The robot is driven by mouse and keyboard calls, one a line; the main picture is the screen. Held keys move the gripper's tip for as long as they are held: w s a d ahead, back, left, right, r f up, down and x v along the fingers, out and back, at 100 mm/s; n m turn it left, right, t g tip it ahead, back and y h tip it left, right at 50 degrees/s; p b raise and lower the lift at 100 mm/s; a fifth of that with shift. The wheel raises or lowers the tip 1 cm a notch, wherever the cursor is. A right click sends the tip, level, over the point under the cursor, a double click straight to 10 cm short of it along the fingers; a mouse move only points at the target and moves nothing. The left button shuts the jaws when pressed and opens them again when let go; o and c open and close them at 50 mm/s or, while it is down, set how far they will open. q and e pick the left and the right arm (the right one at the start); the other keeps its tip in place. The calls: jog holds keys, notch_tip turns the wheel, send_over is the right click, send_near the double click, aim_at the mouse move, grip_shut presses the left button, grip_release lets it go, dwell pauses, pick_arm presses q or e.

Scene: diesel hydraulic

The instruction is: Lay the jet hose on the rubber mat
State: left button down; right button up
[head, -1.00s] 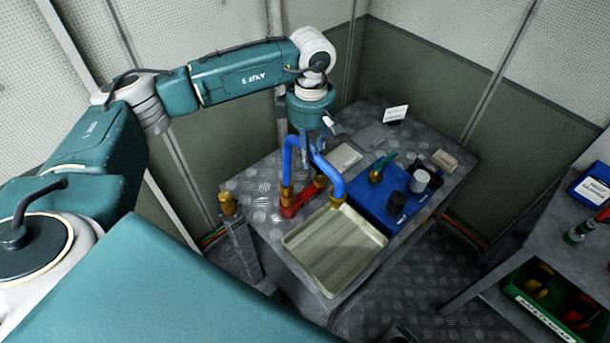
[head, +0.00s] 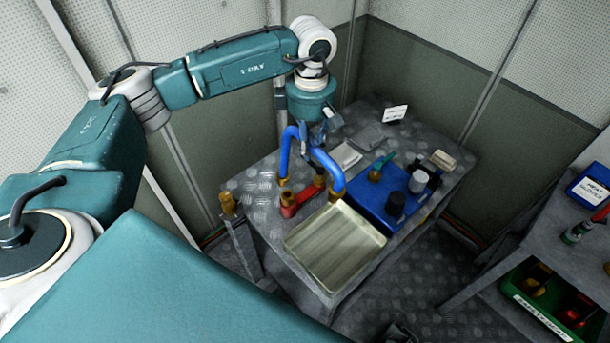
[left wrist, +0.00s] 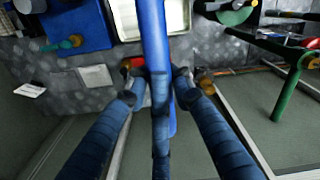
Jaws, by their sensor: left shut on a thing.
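The jet hose (head: 333,172) is a bent blue tube with brass ends. My left gripper (head: 305,145) is shut on it above the grey metal bench, pointing down. In the left wrist view the blue hose (left wrist: 153,40) runs between the two fingers of my left gripper (left wrist: 158,88). Its brass ends hang near a red fitting and the tray's back corner; I cannot tell whether they touch anything. A blue slab (head: 367,203) on the bench bears dark and pale caps and a green-handled part. I cannot tell whether this slab is the rubber mat. My right gripper is out of view.
A shallow metal tray (head: 335,247) sits at the bench's front. Another bench with bins stands right.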

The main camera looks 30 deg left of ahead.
pick_arm(q)
jog(key=shift+r+p, duration=0.3)
jog(key=shift+r, duration=0.75)
